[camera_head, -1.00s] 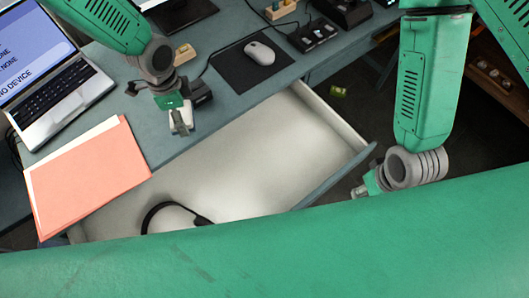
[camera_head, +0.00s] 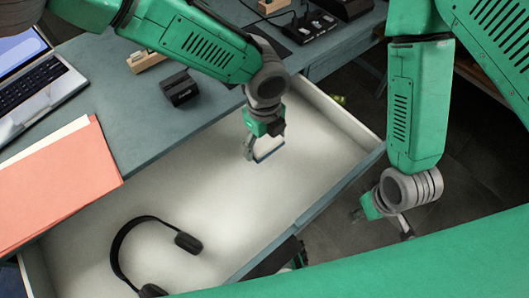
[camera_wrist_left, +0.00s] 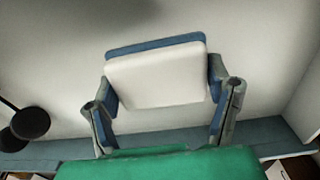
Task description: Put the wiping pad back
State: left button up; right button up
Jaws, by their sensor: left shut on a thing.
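The wiping pad is a white block with a blue edge, seen in the left wrist view (camera_wrist_left: 155,75). My left gripper (camera_head: 260,150) is shut on it, one finger at each side. In the head view the pad is mostly hidden by the gripper. The gripper holds it over the right part of the open drawer (camera_head: 215,155), whose pale floor shows beneath. My right gripper (camera_head: 382,222) is outside the drawer at the right, its fingers apart and empty.
Black headphones (camera_head: 125,245) lie in the drawer's near left part. The desk (camera_head: 130,105) behind carries a laptop (camera_head: 40,95), orange folders (camera_head: 60,180), a black box (camera_head: 180,88) and a wooden block (camera_head: 147,60). The drawer's middle is clear.

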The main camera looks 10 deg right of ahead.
aim_at(264, 139)
pick_arm(q)
jog(key=shift+f+b, duration=0.35)
jog(key=shift+f, duration=2.05)
jog(key=o, duration=1.6)
jog(key=shift+c, duration=0.2)
jog(key=shift+r, duration=0.1)
jog(key=r+p, duration=0.2)
jog(key=r, duration=0.9)
jog(key=shift+w, duration=0.2)
jog(key=shift+r, duration=0.5)
